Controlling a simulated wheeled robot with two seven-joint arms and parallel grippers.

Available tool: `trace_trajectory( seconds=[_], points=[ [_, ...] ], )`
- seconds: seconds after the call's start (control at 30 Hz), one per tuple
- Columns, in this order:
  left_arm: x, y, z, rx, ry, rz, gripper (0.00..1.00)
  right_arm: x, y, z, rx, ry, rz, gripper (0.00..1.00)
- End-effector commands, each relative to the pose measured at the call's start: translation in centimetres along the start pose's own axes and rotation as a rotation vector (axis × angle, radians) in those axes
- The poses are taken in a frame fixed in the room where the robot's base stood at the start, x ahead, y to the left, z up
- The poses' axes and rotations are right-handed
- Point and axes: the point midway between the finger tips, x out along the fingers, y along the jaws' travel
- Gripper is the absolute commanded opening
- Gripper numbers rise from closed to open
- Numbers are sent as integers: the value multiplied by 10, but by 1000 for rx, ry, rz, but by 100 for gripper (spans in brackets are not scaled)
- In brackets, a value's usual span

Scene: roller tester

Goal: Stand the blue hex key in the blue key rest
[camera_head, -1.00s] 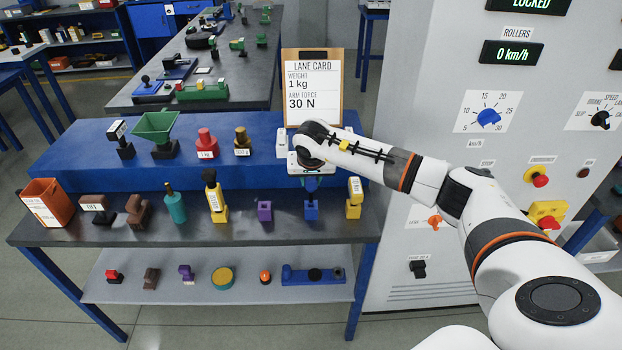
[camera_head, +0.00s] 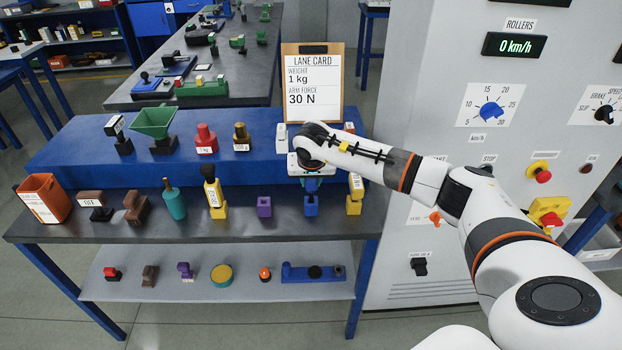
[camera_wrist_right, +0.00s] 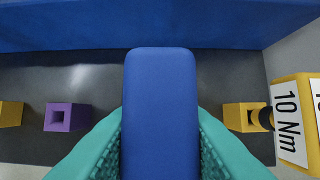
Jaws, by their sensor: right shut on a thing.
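The blue hex key (camera_wrist_right: 160,115) fills the middle of the right wrist view, clasped between the teal fingers of my right gripper (camera_wrist_right: 160,140). In the head view my right gripper (camera_head: 311,176) points down above the blue key rest (camera_head: 311,207), a small blue block near the front edge of the bench. A little of the blue key (camera_head: 312,185) shows between gripper and rest. Whether its lower end is in the rest or just above it, I cannot tell. In the wrist view the key hides the blue rest. My left gripper is not in view.
A purple rest (camera_head: 264,207) stands to the left, and a yellow rest (camera_head: 354,207) with a yellow-handled tool labelled 10 Nm (camera_wrist_right: 292,120) close on the right. The raised blue shelf (camera_head: 80,150) runs behind. A lane card (camera_head: 313,85) stands at the back.

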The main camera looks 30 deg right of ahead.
Motion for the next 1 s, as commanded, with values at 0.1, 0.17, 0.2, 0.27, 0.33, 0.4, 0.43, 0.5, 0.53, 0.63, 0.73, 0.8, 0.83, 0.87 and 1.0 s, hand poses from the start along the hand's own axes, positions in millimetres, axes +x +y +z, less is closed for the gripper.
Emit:
trace_trajectory(
  seconds=[0.1,0.17,0.2,0.27,0.33,0.4,0.43,0.5,0.53,0.63,0.73,0.8,0.83,0.87,1.0],
  points=[
    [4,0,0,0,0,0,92,4,0,-1,1,-1,0,0],
    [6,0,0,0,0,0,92,6,0,-2,1,-1,0,0],
    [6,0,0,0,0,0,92,7,0,-2,1,-1,0,0],
    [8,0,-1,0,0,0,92,8,0,-3,1,-1,0,0],
    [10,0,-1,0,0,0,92,10,0,-4,1,-1,0,0],
    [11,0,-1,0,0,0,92,12,0,-5,1,-1,0,0],
    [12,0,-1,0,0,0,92,13,0,-5,1,-1,0,0],
    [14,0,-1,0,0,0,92,15,0,-6,0,-1,0,0],
    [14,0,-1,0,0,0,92,16,0,-6,0,-1,0,0],
    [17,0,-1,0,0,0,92,19,0,-8,0,-1,0,0],
    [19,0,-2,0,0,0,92,22,0,-9,0,-1,0,0],
    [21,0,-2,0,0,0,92,24,0,-10,0,-1,0,0],
    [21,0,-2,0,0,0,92,24,0,-10,0,-1,0,0],
    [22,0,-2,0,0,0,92,25,0,-10,0,-1,1,0],
    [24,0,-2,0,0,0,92,28,0,-11,0,-2,1,30]
  ],
)
